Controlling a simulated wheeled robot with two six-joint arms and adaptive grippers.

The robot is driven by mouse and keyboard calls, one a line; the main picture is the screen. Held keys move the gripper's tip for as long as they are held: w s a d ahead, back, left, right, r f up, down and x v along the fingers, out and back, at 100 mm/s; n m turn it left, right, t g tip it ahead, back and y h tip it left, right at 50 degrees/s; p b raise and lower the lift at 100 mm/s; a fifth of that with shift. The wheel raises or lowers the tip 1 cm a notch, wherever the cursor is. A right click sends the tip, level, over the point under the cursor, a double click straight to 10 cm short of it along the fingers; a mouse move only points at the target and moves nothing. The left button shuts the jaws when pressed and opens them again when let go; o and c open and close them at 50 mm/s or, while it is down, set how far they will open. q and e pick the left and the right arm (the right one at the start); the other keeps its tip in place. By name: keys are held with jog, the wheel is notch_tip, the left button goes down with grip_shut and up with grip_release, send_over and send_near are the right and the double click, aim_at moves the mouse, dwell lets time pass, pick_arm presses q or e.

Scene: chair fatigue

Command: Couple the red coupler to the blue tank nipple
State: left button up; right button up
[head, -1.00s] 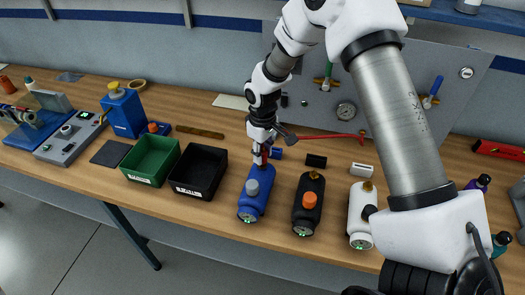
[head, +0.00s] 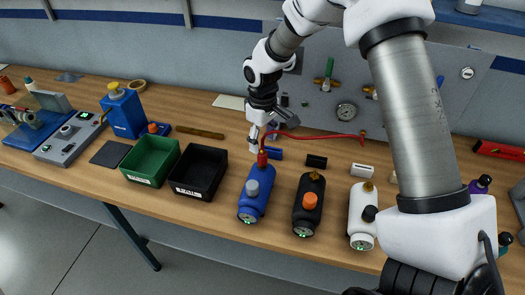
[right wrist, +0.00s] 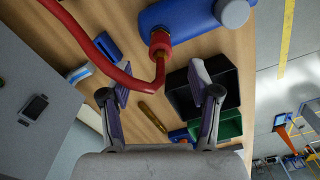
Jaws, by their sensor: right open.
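The blue tank (head: 255,190) lies on the bench with its nipple end toward the back wall. The red coupler (head: 262,159) sits at the nipple end of this tank; in the right wrist view the coupler (right wrist: 160,40) is around the nipple, in line with the tank. How firmly it is seated cannot be told. The red hose (right wrist: 97,47) runs from the coupler to the back panel. My right gripper (head: 261,141) is open and empty, just behind and above the coupler. In the right wrist view its fingers (right wrist: 162,97) are spread, apart from the coupler. My left gripper is not in view.
A black tank (head: 309,200) and a white tank (head: 362,213) lie to the right of the blue one. Green (head: 150,160) and black (head: 198,172) bins stand to the left. Small blue (head: 274,154), black (head: 316,161) and white (head: 362,170) blocks lie behind the tanks.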

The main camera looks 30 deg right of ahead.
aim_at(263, 150)
notch_tip(263, 150, up, 6)
jog(key=shift+f, duration=0.1)
jog(key=shift+s, duration=0.1)
dwell(0.5)
